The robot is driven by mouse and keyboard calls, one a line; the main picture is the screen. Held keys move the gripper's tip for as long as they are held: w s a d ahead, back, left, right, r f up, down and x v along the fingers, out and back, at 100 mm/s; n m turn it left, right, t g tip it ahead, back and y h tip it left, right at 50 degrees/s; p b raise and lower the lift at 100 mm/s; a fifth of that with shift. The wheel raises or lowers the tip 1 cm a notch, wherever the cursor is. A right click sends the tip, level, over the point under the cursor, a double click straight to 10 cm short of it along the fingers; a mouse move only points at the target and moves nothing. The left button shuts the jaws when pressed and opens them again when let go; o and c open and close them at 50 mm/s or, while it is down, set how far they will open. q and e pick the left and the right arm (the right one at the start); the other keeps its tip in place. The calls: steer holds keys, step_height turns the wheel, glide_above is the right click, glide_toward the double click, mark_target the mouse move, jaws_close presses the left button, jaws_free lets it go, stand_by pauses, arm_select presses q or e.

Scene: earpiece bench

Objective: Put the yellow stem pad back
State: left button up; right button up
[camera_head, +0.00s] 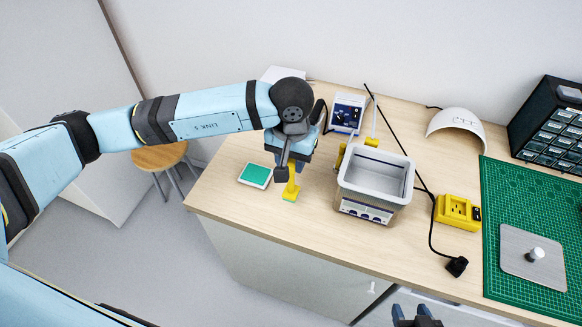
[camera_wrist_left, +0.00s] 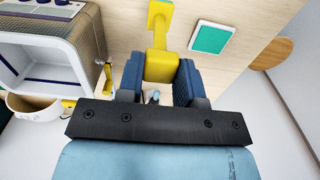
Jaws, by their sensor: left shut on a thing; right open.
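The yellow stem pad (camera_head: 291,190), a yellow stem with a green-edged foot, is gripped by my left gripper (camera_head: 289,176) in the head view. In the left wrist view the stem pad (camera_wrist_left: 160,62) sits between the two blue fingers of my left gripper (camera_wrist_left: 159,84), its foot pointing away from the palm. Whether the foot touches the table cannot be told. A flat white tray with a green top (camera_head: 256,176) lies just left of the pad; it also shows in the left wrist view (camera_wrist_left: 211,38). My right gripper (camera_head: 416,319) is open at the bottom edge, only partly in view.
A grey-white basin device (camera_head: 376,175) with yellow brackets stands right of my left gripper. Behind it is a small display box (camera_head: 347,113). A yellow socket block (camera_head: 457,212), black cable and green cutting mat (camera_head: 515,215) lie further right. The table front left is clear.

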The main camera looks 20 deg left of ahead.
mark_target(291, 191)
arm_select(q)
step_height(291, 191, down, 4)
steer(key=shift+r+p, duration=0.2)
steer(key=shift+p, duration=0.15)
steer(key=shift+f, duration=0.2)
steer(key=shift+f+b, duration=0.2)
steer(key=shift+b, duration=0.15)
steer(key=o, duration=1)
steer(key=shift+r, duration=0.1)
